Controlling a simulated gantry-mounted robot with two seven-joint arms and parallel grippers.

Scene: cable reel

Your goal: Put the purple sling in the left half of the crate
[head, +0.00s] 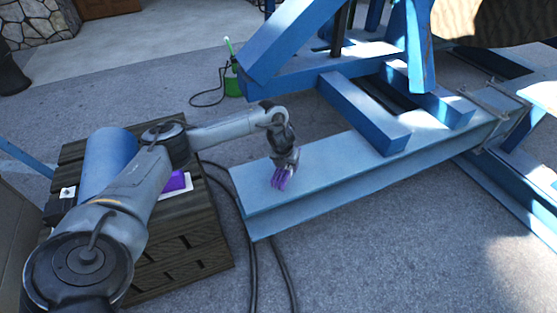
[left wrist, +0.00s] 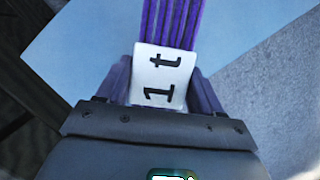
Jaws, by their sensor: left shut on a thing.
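My left gripper (head: 285,163) is shut on the purple sling (head: 280,181). In the left wrist view the sling (left wrist: 172,25) shows as several purple strands with a white "1t" tag (left wrist: 160,75) between the fingers. In the head view the sling is at the near end of the blue steel beam (head: 330,176); I cannot tell whether it touches the beam. The dark wooden crate (head: 190,246) stands to the left of the beam, partly hidden behind my left arm. My right gripper is not in view.
A blue cylinder (head: 107,158) and a purple item (head: 174,181) on a white piece are at the crate's top. Black cables (head: 252,262) lie between crate and beam. A green container (head: 233,86) stands behind. Blue steelwork (head: 300,50) rises at the back right.

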